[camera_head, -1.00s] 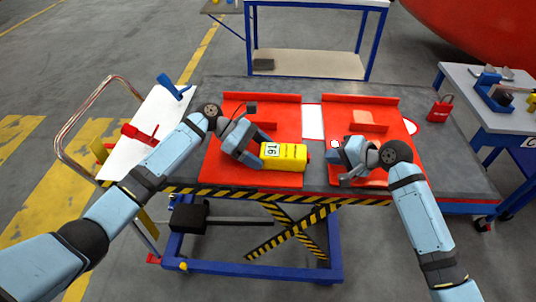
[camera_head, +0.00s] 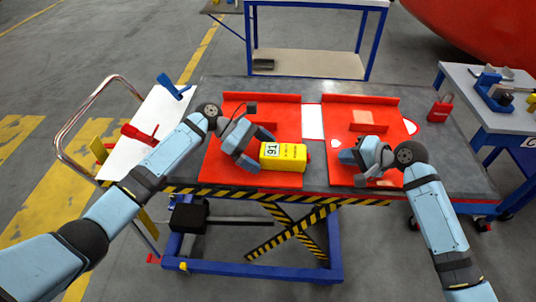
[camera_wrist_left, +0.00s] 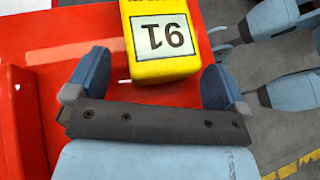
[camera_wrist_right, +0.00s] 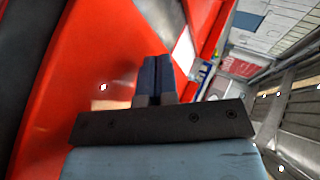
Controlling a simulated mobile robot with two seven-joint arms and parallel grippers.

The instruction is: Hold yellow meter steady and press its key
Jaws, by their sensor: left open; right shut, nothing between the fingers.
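The yellow meter (camera_head: 284,157) lies on the left red panel, with a white "91" label on its left end and a red part (camera_head: 308,158) at its right end. It also shows in the left wrist view (camera_wrist_left: 160,68), just beyond the fingertips. My left gripper (camera_head: 257,148) is open at the labelled end of the meter, one finger to each side, apart from it. My right gripper (camera_head: 347,157) is shut and empty over the right red panel, to the right of the meter. Its closed fingers show in the right wrist view (camera_wrist_right: 155,75).
The red panels (camera_head: 225,170) lie on a grey lift table (camera_head: 455,180) with raised red ledges at the back. A white cart (camera_head: 150,130) with red and blue clamps stands left. A red padlock-shaped object (camera_head: 440,109) sits at the table's right.

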